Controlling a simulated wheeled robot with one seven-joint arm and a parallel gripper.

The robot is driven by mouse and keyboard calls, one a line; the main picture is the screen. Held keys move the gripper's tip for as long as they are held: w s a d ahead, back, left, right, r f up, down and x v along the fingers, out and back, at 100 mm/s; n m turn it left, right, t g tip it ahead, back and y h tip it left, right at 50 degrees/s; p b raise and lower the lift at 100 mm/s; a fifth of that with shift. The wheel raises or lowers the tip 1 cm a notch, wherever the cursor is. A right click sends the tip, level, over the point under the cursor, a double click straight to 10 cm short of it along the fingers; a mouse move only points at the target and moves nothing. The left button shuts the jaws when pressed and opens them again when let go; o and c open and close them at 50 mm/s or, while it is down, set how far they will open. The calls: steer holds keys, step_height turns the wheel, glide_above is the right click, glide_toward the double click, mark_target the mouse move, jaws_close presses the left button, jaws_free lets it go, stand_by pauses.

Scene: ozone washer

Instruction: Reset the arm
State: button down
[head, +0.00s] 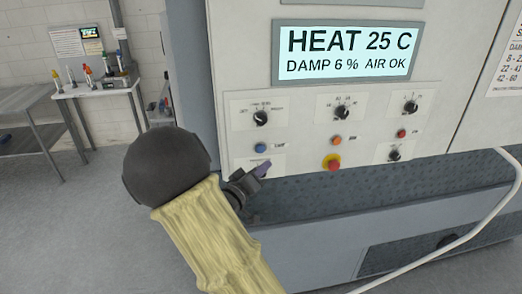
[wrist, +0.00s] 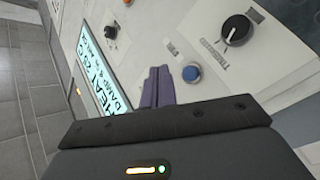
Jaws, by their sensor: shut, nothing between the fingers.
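My gripper (head: 262,168) is in front of the washer's control panel (head: 300,120), near its lower left. Its purple fingers also show in the wrist view (wrist: 158,86), closed together and empty. The blue button (head: 260,148) is just above the fingers in the head view; in the wrist view the blue button (wrist: 192,73) is just right of the fingertips. I cannot tell whether the fingers touch the panel. A black knob (wrist: 237,29) is at the upper right of the wrist view. My arm reaches up from the bottom of the head view and hides part of the panel's lower left.
The display (head: 347,52) reads HEAT 25 C, DAMP 6 %, AIR OK. A red knob on a yellow base (head: 332,162) is on the panel. A dark ledge (head: 370,185) juts out below. A white hose (head: 470,232) crosses the lower right. A table (head: 100,92) stands behind left.

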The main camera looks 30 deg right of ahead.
steer(key=shift+f, duration=0.1)
steer(key=a+f+n+y+b, duration=0.1)
steer(key=a+f+y+b, duration=0.2)
steer(key=a+f+y, duration=0.7)
steer(key=s+a+f+g+y+b, duration=0.1)
steer(key=s+f+g+y, duration=0.1)
steer(key=s, duration=0.6)
steer(key=s+a+f+n+g+y+b, duration=0.1)
steer(key=s+a+f+g+y, duration=0.1)
steer(key=s, duration=0.7)
steer(key=f+g+y, duration=0.1)
steer(key=g+y, duration=0.1)
steer(key=shift+a+f+n+y+b, duration=0.15)
steer(key=shift+a+n+y+b, duration=0.15)
steer(key=shift+b, duration=0.05)
